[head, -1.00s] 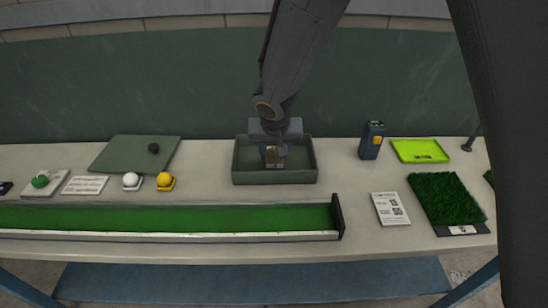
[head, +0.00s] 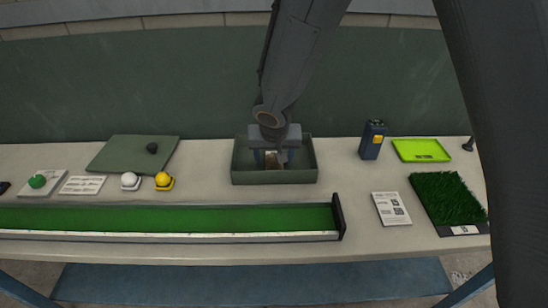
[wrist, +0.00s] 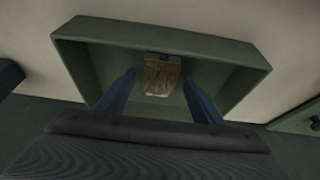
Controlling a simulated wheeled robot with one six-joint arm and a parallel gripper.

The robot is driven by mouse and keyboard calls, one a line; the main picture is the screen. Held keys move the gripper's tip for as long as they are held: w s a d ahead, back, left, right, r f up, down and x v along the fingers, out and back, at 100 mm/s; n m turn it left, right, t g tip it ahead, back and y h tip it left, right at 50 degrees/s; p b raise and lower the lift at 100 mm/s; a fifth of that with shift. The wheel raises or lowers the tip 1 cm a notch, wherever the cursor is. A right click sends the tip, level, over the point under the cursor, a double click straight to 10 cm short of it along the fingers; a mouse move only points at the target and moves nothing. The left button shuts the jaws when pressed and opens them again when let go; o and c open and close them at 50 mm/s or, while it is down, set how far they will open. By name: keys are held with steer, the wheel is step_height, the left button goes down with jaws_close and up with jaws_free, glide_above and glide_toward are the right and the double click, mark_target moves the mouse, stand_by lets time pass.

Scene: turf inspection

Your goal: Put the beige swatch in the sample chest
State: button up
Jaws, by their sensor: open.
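The sample chest is a dark green open box (head: 275,178) at the back middle of the table in the head view. In the wrist view its rim and walls (wrist: 170,32) surround a small beige-brown swatch (wrist: 162,75) with a pale label at one end. The swatch lies inside the chest, between and apart from the two blue fingers. My gripper (head: 273,160) is open, with its fingers reaching down into the chest; it also shows in the wrist view (wrist: 157,92). In the head view the swatch is mostly hidden behind the gripper.
A blue device (head: 372,140), a lime tray (head: 421,150) and a turf sample (head: 447,198) stand to the right. A long green turf channel (head: 170,218) runs along the front left. White (head: 130,180) and yellow (head: 163,180) balls sit left of the chest.

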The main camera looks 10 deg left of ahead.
steer(key=v, duration=1.2)
steer(key=shift+m+h, duration=0.3)
steer(key=d, duration=0.7)
steer(key=shift+d+f, duration=0.1)
steer(key=shift+d, duration=0.05)
steer(key=s+d+f+m+g, duration=0.1)
steer(key=s+d, duration=0.5)
steer(key=d, duration=0.6)
steer(key=s+d+f+m+g, duration=0.1)
steer(key=s+d, duration=0.4)
steer(key=d, duration=0.7)
steer(key=shift+s+g, duration=0.35)
steer(key=shift+g, duration=0.15)
steer(key=shift+f, duration=0.1)
